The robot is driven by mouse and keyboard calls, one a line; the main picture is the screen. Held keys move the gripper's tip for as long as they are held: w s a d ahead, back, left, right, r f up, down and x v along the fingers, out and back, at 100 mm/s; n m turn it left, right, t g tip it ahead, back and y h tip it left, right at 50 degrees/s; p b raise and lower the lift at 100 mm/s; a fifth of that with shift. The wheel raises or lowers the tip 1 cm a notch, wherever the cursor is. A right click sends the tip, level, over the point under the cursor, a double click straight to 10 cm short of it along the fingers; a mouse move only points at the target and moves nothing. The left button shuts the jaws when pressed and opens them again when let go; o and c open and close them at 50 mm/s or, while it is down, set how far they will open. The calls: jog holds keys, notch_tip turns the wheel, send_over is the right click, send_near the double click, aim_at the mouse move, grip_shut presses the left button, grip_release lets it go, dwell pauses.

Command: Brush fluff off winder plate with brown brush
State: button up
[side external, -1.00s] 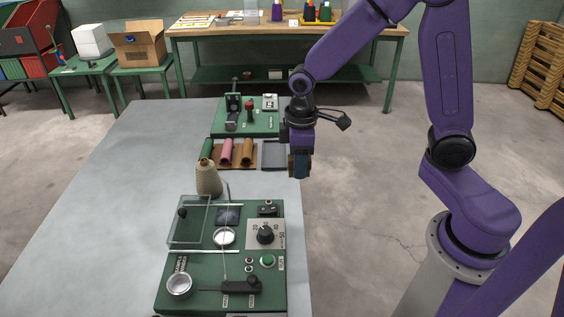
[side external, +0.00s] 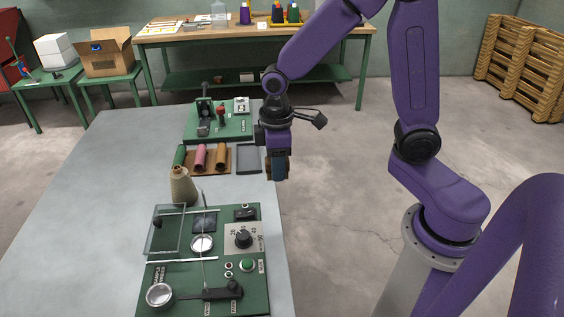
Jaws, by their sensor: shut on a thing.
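My gripper (side external: 278,172) hangs fingers down at the table's right edge, beyond the front green unit and to its right. It is shut on a small brown thing, which looks like the brown brush (side external: 276,167); the fingers hide most of it. The front green unit (side external: 170,275) has a clear upright panel, a dial, buttons and a thin rod. A small dark square plate (side external: 204,223) sits on it, perhaps the winder plate. I cannot make out any fluff at this size. My gripper is well apart from the plate.
Another green unit (side external: 232,124) stands farther back. The table's left half (side external: 90,200) is clear.

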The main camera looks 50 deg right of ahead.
jog(key=w+a+f, duration=0.2)
jog(key=w+a, duration=0.6)
jog(key=a, duration=0.6)
send_over(202, 223)
jog(key=s+d, duration=0.2)
jog(key=shift+d+f, duration=0.1)
jog(key=shift+f, duration=3)
jog(key=shift+w+a+f, duration=0.2)
jog(key=shift+a+f, duration=0.05)
jog(key=shift+f, duration=0.35)
jog(key=shift+c, duration=0.4)
jog(key=shift+w+a+f, duration=0.15)
jog(key=shift+w+a, duration=0.65)
jog(key=shift+s+d, duration=1)
jog(key=shift+w+a, duration=1)
jog(key=shift+r, duration=4.1)
